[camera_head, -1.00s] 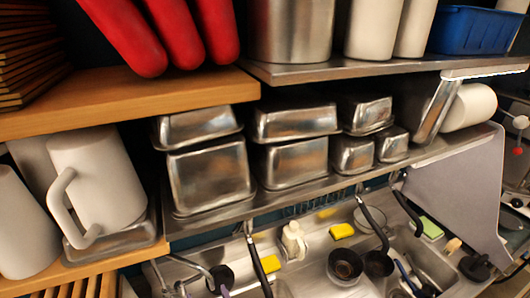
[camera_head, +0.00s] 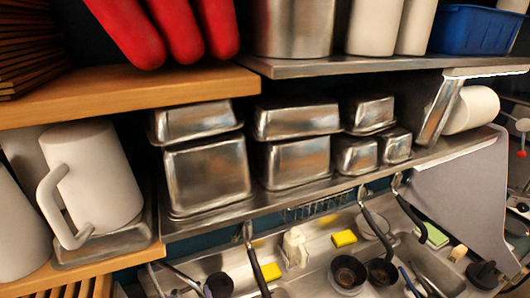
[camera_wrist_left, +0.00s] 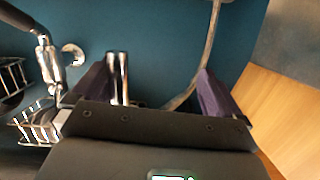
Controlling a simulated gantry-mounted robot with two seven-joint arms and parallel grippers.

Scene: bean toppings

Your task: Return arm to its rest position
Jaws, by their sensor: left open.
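My left gripper (camera_wrist_left: 157,88) shows in the left wrist view with its two dark purple fingers wide apart. No object is held between them. Two thin metal pipes (camera_wrist_left: 119,78) appear behind the gap, close to the left finger in the picture. A teal wall (camera_wrist_left: 160,40) lies beyond the fingers. Neither gripper can be clearly made out in the head view. My right gripper is in neither current view.
The head view shows a metal shelf (camera_head: 255,205) with several steel containers (camera_head: 206,172), a white mug (camera_head: 95,175) on a wooden shelf, and a sink (camera_head: 300,278) below. In the wrist view, a wire rack (camera_wrist_left: 38,128) is at left and a wooden panel (camera_wrist_left: 285,115) at right.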

